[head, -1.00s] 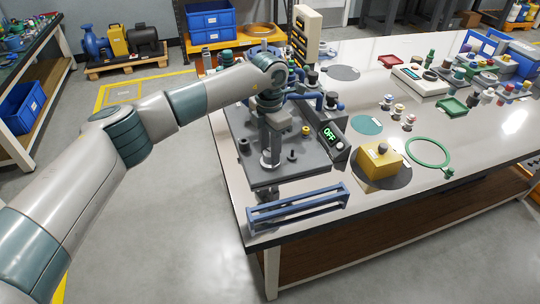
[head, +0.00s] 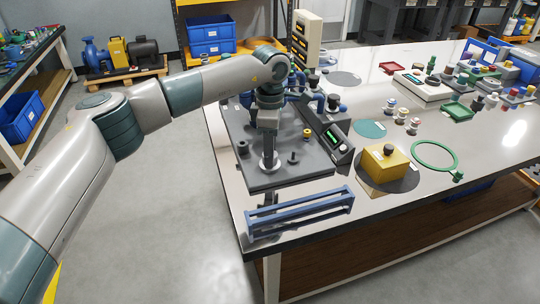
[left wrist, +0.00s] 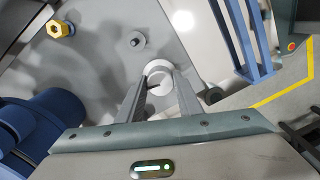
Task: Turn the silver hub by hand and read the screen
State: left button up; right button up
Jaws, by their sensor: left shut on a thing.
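The silver hub (head: 269,163) stands upright on the dark grey rig plate (head: 300,178) on the bench. My left gripper (head: 268,148) comes down over it from above. In the left wrist view my left gripper (left wrist: 159,84) has its two fingers shut on either side of the round silver hub (left wrist: 159,68). The screen (head: 333,138) sits on a dark sloped box at the right edge of the rig. It glows green, but I cannot read the text. My right gripper is not in view.
A blue rack (head: 300,213) lies at the front bench edge. A yellow block (head: 384,163) on a dark disc and a green ring (head: 434,156) lie to the right. Small knobs and a yellow fitting (head: 307,133) stand on the plate near the hub.

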pick_arm(q)
jog(key=shift+m+b, duration=0.4)
jog(key=shift+m, duration=0.6)
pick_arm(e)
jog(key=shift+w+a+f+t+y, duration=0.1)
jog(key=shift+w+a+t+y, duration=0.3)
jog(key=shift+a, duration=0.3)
pick_arm(q)
jog(key=shift+r, duration=0.1)
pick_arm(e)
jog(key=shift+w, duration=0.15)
pick_arm(q)
jog(key=o, duration=1)
jog(key=shift+o, duration=0.2)
notch_tip(320, 180, up, 17)
jog(key=shift+w+r, duration=0.15)
jog(key=shift+w, duration=0.05)
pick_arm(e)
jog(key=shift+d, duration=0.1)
